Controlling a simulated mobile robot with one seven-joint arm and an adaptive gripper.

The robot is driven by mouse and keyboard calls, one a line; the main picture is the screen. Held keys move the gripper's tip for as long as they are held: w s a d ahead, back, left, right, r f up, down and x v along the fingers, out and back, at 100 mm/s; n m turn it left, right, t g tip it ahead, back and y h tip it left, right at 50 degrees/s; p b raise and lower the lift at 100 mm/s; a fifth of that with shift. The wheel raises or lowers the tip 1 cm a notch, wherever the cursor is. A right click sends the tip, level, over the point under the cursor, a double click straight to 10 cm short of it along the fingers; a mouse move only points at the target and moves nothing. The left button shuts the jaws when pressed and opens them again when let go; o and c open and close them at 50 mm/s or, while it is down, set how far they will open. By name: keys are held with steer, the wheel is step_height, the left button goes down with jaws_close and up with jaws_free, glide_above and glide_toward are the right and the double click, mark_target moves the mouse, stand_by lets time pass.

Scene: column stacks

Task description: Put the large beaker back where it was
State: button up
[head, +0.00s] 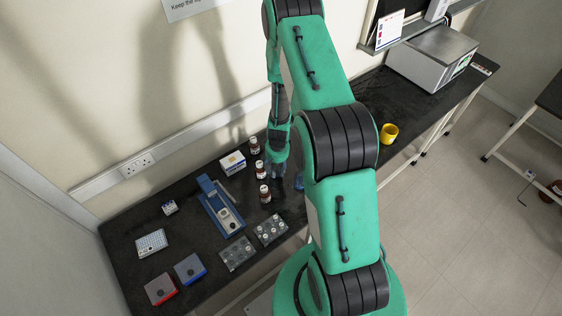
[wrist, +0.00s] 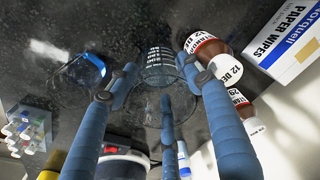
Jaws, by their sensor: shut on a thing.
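The large beaker (wrist: 158,62) is clear glass with white graduation marks. In the wrist view it sits between the blue fingers of my gripper (wrist: 160,88), which is shut on it. I see the dark bench through and around it; I cannot tell whether its base touches the bench. In the head view my gripper (head: 278,168) is low over the bench, just right of the brown bottles. The beaker cannot be made out there, as my arm and fingers cover that area.
Brown bottles with white caps (wrist: 207,47) stand close beside the fingers, with a paper wipes box (wrist: 287,42) behind. A blue glassy item (wrist: 86,69) lies opposite. A yellow cup (head: 389,134) is farther right.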

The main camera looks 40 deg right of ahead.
steer(key=w+d+b, duration=0.1)
steer(key=w+d+n+b, duration=0.1)
steer(key=shift+d+r+n, duration=0.3)
steer(key=shift+r, duration=0.1)
steer(key=w+d+r+m+b, duration=0.5)
steer(key=d+r+m+b, duration=0.1)
steer(key=b, duration=0.6)
steer(key=shift+w+r+m+g+b, duration=0.15)
steer(key=shift+w+m+g+b, duration=0.2)
steer(key=shift+m, duration=0.15)
steer(key=shift+d, duration=0.1)
steer(key=shift+f, duration=3.15)
steer(key=shift+f, duration=0.1)
steer(key=shift+f+b, duration=0.3)
steer(key=shift+f, duration=1.45)
